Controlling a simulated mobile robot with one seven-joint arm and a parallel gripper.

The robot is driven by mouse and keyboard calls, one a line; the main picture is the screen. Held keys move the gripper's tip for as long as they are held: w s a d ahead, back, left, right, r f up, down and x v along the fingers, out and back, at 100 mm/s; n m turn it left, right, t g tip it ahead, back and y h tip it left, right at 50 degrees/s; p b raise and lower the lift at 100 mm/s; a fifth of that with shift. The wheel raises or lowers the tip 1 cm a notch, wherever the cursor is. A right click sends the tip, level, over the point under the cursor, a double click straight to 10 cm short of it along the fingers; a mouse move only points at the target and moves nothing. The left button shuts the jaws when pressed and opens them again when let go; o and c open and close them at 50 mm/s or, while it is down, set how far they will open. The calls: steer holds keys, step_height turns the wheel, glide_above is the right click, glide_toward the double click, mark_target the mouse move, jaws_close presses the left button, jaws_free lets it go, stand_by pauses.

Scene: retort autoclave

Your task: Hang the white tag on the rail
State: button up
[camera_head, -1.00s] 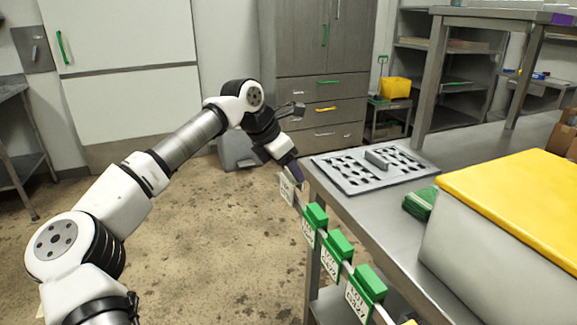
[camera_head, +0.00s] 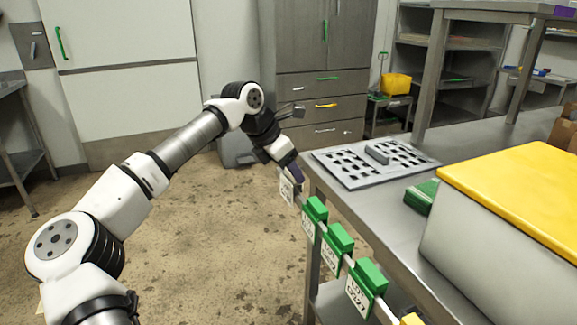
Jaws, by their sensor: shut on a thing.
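The white tag (camera_head: 286,189) hangs below my gripper (camera_head: 295,172) at the far end of the rail, in the head view. My gripper is shut on the tag's top. The rail (camera_head: 346,260) runs along the left edge of the steel table. Several green-clipped tags hang on it, such as the one nearest the white tag (camera_head: 315,210). The white tag is beside the rail's far end; I cannot tell whether it touches the rail. The jaw tips are small and partly hidden.
A grey slotted tray (camera_head: 340,172) lies on the table (camera_head: 365,215) close to my gripper. A large grey bin with a yellow lid (camera_head: 520,180) stands at the right, with a green item (camera_head: 420,196) beside it. The floor left of the table is clear.

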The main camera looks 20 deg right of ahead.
steer(key=shift+f+b, duration=0.3)
steer(key=shift+f, duration=0.35)
steer(key=o, duration=1)
steer(key=shift+o, duration=0.2)
steer(key=v, duration=1.4)
steer(key=shift+p, duration=0.45)
